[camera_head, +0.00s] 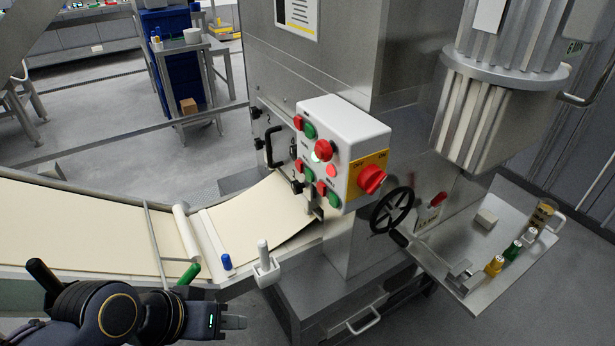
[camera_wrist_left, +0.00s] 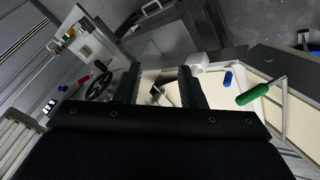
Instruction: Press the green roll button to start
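A white control box (camera_head: 345,122) is mounted on the steel machine. Its front carries green buttons, including an upper one (camera_head: 309,130), a middle one (camera_head: 308,174) and a lower one (camera_head: 333,199), beside several red ones. The labels are too small to read, so I cannot tell which is the roll button. My left gripper (camera_head: 236,322) is low in the head view, below and left of the box and well apart from it. In the left wrist view its two fingers (camera_wrist_left: 160,86) stand apart with nothing between them. My right gripper is not in view.
A pasta sheet (camera_head: 70,225) runs along the conveyor beside my left arm. A green handle (camera_head: 188,273), a blue knob (camera_head: 226,262) and a white post (camera_head: 264,262) rise near the gripper. A black handwheel (camera_head: 391,210) sits right of the box, below a red rotary switch (camera_head: 371,180).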

